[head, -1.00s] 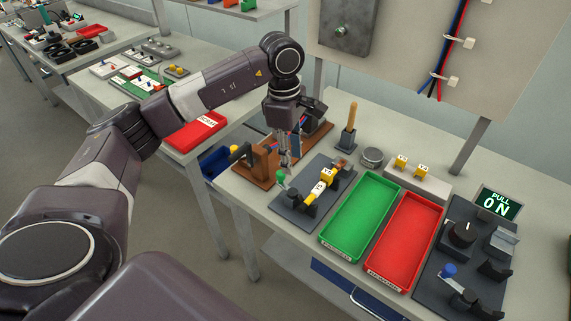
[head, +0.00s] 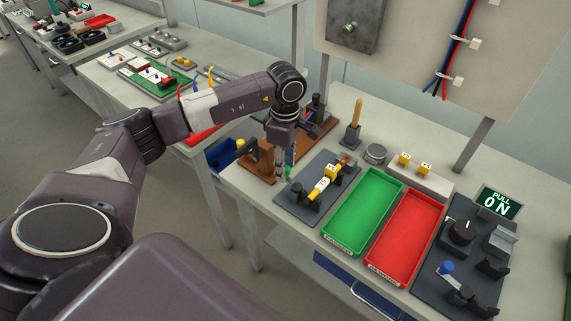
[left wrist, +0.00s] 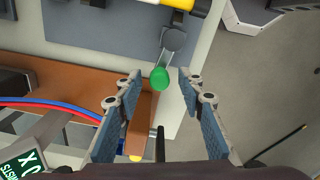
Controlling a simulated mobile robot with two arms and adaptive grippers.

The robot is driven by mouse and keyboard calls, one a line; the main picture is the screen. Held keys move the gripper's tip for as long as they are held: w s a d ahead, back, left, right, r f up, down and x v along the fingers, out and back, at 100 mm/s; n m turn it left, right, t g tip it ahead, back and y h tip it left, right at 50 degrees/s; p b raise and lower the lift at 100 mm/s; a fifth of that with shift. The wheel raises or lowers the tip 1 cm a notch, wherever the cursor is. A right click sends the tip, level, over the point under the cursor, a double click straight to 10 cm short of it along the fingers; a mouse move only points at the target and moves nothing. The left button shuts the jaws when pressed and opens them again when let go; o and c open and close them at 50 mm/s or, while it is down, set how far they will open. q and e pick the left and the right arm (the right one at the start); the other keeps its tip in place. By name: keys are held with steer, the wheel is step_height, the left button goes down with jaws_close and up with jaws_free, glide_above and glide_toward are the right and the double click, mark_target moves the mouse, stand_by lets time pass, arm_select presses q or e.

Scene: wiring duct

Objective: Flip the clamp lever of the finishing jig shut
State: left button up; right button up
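The finishing jig (head: 298,208) is a dark plate on the bench with a yellow part (head: 325,183) on it. Its clamp lever ends in a green ball knob (left wrist: 160,78), with a thin arm running to a grey pivot at the plate's edge in the left wrist view. My left gripper (left wrist: 158,76) is open. The green knob lies between its fingertips with a gap on both sides, so no grip shows. In the head view the left gripper (head: 283,174) is low at the jig's left end and partly covers the knob. My right gripper is not in view.
A brown wooden fixture (head: 262,163) stands close left of the gripper, with red and blue wires near it in the wrist view. A green tray (head: 362,212) and a red tray (head: 402,236) lie right of the jig. A wooden-handled tool (head: 356,115) stands behind.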

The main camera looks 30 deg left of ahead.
arm_select(q)
jaws_close()
steer(key=shift+s+a+n+b, duration=0.1)
steer(key=shift+s+n+b, duration=0.25)
steer(key=shift+n, duration=0.3)
steer(key=shift+s+n+b, duration=0.1)
steer(key=shift+n+b, duration=0.3)
steer(key=shift+n, duration=0.25)
steer(key=s+n+b, duration=0.1)
steer(key=n, duration=0.1)
steer(key=s+n+b, duration=0.1)
steer(key=n, duration=0.3)
steer(key=s+d+n+b, duration=0.1)
steer(key=n, duration=0.1)
steer(key=shift+s+d+r+n+b, duration=0.1)
steer(key=shift+s+d+n+b, duration=0.2)
steer(key=shift+n, duration=0.55)
steer(key=shift+s+d+n+b, duration=0.2)
steer(key=shift+d+n+b, duration=0.05)
steer(key=shift+n, duration=0.6)
jaws_free()
steer(key=shift+s, duration=0.1)
